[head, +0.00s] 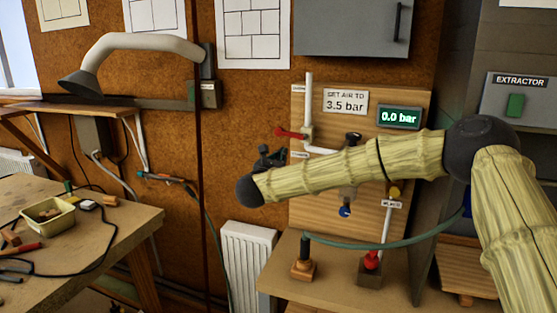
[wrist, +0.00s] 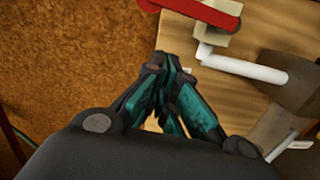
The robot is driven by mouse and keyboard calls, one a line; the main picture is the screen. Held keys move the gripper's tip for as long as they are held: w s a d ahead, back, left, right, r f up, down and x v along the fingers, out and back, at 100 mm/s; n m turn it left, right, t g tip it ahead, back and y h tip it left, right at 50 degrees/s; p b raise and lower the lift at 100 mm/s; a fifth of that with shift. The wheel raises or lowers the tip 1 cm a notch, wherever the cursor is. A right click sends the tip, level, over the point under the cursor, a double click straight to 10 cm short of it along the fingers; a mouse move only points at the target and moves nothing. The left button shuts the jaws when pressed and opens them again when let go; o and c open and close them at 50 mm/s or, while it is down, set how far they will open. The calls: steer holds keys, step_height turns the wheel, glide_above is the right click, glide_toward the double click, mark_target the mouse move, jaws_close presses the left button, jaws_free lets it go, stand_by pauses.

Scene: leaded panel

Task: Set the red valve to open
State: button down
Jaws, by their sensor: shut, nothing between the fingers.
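The red valve (head: 290,133) has a red lever on a pale body, on the vertical white pipe of the wooden board. Its lever lies roughly level, across the pipe, and points left. In the wrist view the red lever (wrist: 208,10) shows at the top edge, partly cut off. My gripper (head: 268,157) is below and left of the lever in the head view. In the wrist view my gripper (wrist: 168,68) has its dark and teal fingers together, empty, apart from the lever. My arm hides part of the board.
The board carries a "3.5 bar" sign (head: 346,101), a display reading 0.0 bar (head: 399,117), a blue knob (head: 345,211) and a yellow fitting (head: 394,192). A green hose (head: 375,246) hangs below. A white pipe (wrist: 245,67) runs right of my fingers. Open space lies left of the board.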

mark_target(291, 135)
step_height(291, 135, up, 3)
steer(key=shift+w+d+r+p, duration=0.1)
steer(key=shift+d+p, duration=0.05)
steer(key=shift+p, duration=0.45)
steer(key=shift+d+b, duration=0.25)
steer(key=shift+b, duration=0.05)
steer(key=shift+w+b, duration=0.1)
steer(key=shift+b, duration=0.2)
